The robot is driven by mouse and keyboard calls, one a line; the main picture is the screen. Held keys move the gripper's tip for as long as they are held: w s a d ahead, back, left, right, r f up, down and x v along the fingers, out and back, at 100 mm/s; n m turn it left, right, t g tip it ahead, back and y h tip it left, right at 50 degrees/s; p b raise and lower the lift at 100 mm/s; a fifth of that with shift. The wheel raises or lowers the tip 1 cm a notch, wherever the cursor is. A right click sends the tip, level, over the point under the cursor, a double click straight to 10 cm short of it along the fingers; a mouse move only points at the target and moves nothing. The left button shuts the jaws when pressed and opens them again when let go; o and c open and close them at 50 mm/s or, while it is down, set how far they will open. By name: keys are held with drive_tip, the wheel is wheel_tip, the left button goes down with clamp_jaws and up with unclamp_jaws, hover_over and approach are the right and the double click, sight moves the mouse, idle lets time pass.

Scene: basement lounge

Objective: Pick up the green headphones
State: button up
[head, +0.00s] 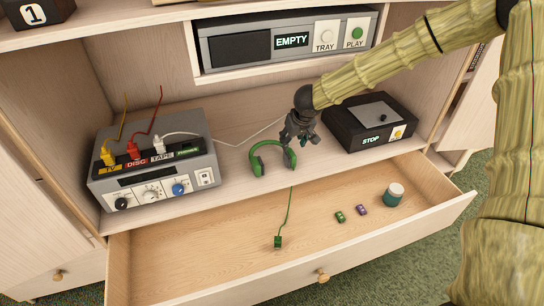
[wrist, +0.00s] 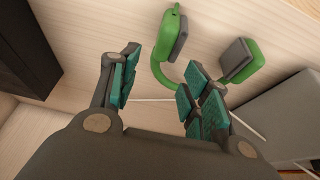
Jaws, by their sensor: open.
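The green headphones (head: 256,163) stand on the cabinet shelf, in its middle, with the band arching up and dark pads on the ear cups. My gripper (head: 302,138) is over the shelf at their right side, close to the right ear cup; contact cannot be told. In the wrist view the headphones (wrist: 159,50) lie beyond my open gripper (wrist: 160,88). One ear cup is at top centre, the other further right. My right finger hides part of the band.
A grey box (head: 160,165) with coloured plugs stands left, a black STOP box (head: 350,130) right. Below, an open drawer (head: 190,265) holds a green plug (head: 278,242) on a cord, two small items and a jar (head: 393,197). A grey player (head: 240,48) sits above.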

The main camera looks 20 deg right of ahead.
sight(290, 149)
drive_tip(key=shift+x, duration=2.35)
drive_tip(key=shift+s+x, duration=0.2)
drive_tip(key=shift+x, duration=1.6)
clamp_jaws()
